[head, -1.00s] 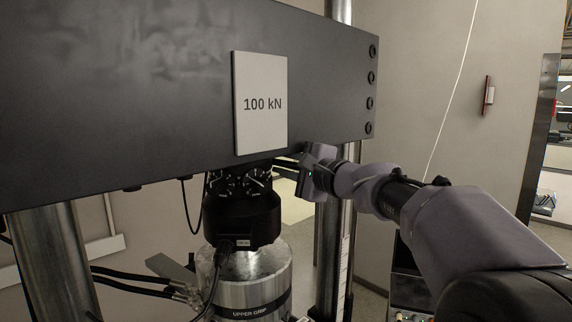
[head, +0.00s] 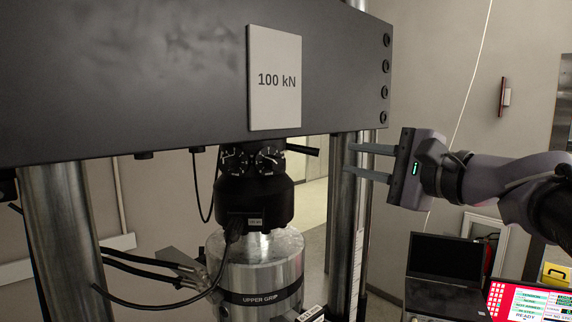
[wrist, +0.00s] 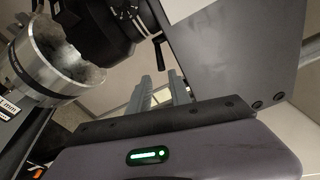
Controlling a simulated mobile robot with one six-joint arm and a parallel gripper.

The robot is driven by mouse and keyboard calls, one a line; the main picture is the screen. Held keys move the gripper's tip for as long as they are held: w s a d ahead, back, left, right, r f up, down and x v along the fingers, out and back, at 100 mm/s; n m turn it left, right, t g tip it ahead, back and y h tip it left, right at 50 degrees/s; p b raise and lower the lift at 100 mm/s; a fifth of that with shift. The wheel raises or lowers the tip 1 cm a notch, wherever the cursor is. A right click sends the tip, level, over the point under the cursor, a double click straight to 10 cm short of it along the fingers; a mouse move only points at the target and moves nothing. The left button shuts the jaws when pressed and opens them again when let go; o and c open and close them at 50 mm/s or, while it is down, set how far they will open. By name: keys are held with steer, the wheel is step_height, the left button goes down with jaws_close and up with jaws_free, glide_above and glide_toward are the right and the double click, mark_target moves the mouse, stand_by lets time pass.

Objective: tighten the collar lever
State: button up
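The collar lever (head: 302,149) is a short black handle. It sticks out to the right from the black collar (head: 265,158) just under the crosshead. In the wrist view the lever (wrist: 159,53) hangs off the collar, beyond the fingers. My gripper (head: 349,160) is to the right of the lever, with a gap between them. Its two grey fingers point left, apart from each other, with nothing between them. They also show in the wrist view (wrist: 160,92). The fingertips overlap the right steel column in the head view; I cannot tell their depth to it.
The dark crosshead (head: 130,80) with a "100 kN" plate (head: 274,78) spans above. Steel columns stand left (head: 62,235) and right (head: 346,220). The upper grip (head: 256,270) and its hoses (head: 150,262) are below. A laptop (head: 445,262) and a red-screened panel (head: 515,302) are lower right.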

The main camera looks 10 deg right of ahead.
steer(key=shift+w, duration=0.1)
steer(key=f+h+b, duration=0.1)
steer(key=f, duration=0.2)
steer(key=w+f+n+g+h, duration=0.1)
steer(key=f+h, duration=0.1)
steer(key=f, duration=0.2)
steer(key=w+d+f+h+b, duration=0.1)
steer(key=f+h, duration=0.1)
steer(key=f, duration=0.1)
steer(key=shift+f+n+g+b, duration=0.3)
steer(key=shift+f+n+b, duration=0.05)
steer(key=shift+f+n, duration=0.05)
jaws_close()
steer(key=n+t+h+b, duration=0.35)
steer(key=n+t, duration=0.45)
steer(key=n, duration=0.6)
glide_toward(313, 149)
steer(key=shift+m, duration=0.3)
steer(key=w+r+p, duration=0.1)
steer(key=w, duration=0.1)
steer(key=w+r+p, duration=0.2)
steer(key=w+r, duration=0.1)
steer(key=shift+w+a, duration=0.25)
steer(key=shift+w, duration=0.05)
steer(key=shift+w+p, duration=0.35)
steer(key=shift+w, duration=0.05)
